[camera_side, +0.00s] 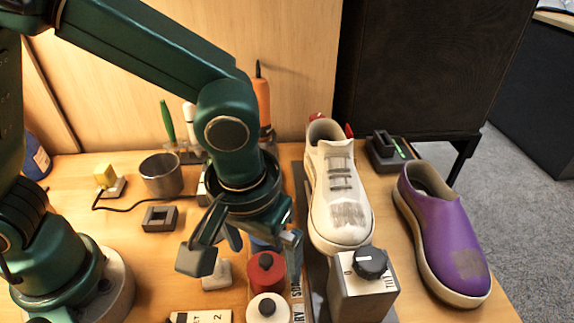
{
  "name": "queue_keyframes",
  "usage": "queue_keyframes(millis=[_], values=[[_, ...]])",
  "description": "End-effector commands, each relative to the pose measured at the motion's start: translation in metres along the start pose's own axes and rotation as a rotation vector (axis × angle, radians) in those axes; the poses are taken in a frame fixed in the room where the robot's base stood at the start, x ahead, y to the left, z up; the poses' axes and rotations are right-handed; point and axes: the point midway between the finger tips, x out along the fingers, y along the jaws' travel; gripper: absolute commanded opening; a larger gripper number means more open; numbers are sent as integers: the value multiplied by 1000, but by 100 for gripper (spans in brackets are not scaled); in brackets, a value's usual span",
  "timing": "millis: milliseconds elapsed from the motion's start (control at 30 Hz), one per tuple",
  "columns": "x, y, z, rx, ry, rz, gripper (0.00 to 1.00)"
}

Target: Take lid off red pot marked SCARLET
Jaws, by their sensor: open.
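A red pot (264,278) with a dark round knob on its lid stands near the front middle of the table. The lid is on it. The word SCARLET cannot be read on it; a label strip (297,294) beside it is mostly hidden. My gripper (244,262) is open, its jaws pointing down, with one finger to the left of the red pot and the other at its right. I cannot tell whether either finger touches the pot. A blue thing (260,244) behind the red pot is mostly hidden by my gripper.
A white pot (267,309) stands just in front of the red one. A grey box with a black knob (369,262) stands close at the right. A metal cup (161,175) stands back left.

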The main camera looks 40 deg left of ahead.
Motion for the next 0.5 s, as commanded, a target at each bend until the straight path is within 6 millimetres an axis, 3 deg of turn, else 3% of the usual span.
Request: queue_keyframes(millis=[200, 467, 500], values=[[19, -1, 0, 0, -1, -1, 100], [20, 0, 0, 0, 1, 1, 100], [20, 0, 0, 0, 1, 1, 88]])
